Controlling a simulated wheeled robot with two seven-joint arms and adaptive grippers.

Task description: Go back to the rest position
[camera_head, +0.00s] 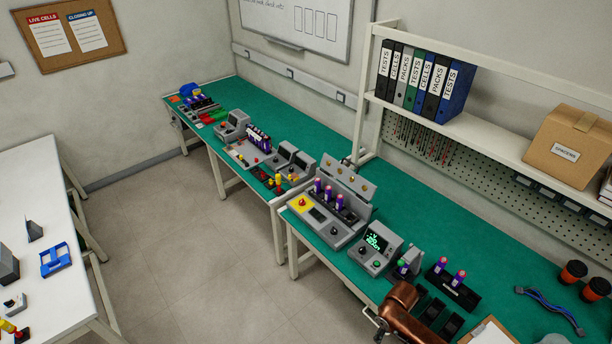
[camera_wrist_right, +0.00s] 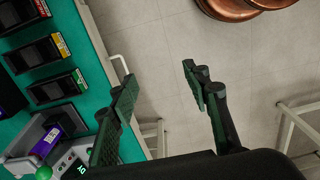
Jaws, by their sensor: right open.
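My right gripper (camera_wrist_right: 157,75) is in the right wrist view. Its two dark green fingers are spread apart with nothing between them. It hangs beside the front edge of the green bench (camera_wrist_right: 100,75), with grey floor behind the fingers. In the head view a copper-coloured link of my right arm (camera_head: 402,305) reaches over the bench's front edge, near the dark bins (camera_head: 433,311). The right fingers cannot be made out there. My left gripper is in neither view.
A tester with a green display (camera_head: 375,250), a black holder with purple cells (camera_head: 452,290) and a grey station (camera_head: 325,225) stand on the bench near my right arm. A white table (camera_head: 35,185) stands at left. The floor (camera_head: 180,215) between is clear.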

